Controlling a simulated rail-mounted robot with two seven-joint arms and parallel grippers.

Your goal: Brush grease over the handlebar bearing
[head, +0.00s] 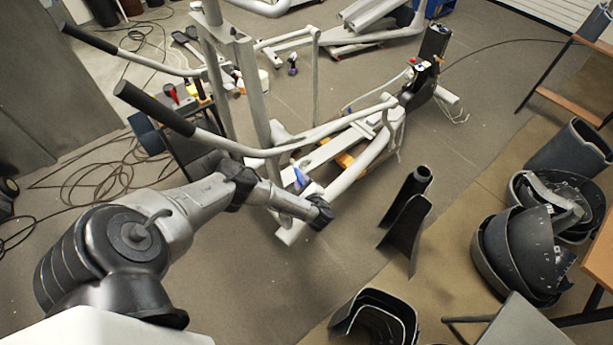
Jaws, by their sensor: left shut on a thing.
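The elliptical's near handlebar (211,137) is a pale tube with a black grip at its left end. It runs right across the frame above my left arm. Its bearing cannot be picked out clearly. My left gripper (321,213) is at the end of my arm, low beside the frame's pale lower tubes. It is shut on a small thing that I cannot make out. A small blue piece (302,179) shows just above the gripper; whether it is held or lies behind is unclear. No grease pot or brush bristles can be identified. My right gripper is not in view.
Dark curved covers (408,215) stand on the floor to the right, with stacked black shells (520,250) beyond. A small cart with tools (190,98) stands behind the handlebar. Cables (95,182) lie at left. Floor between machine and covers is clear.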

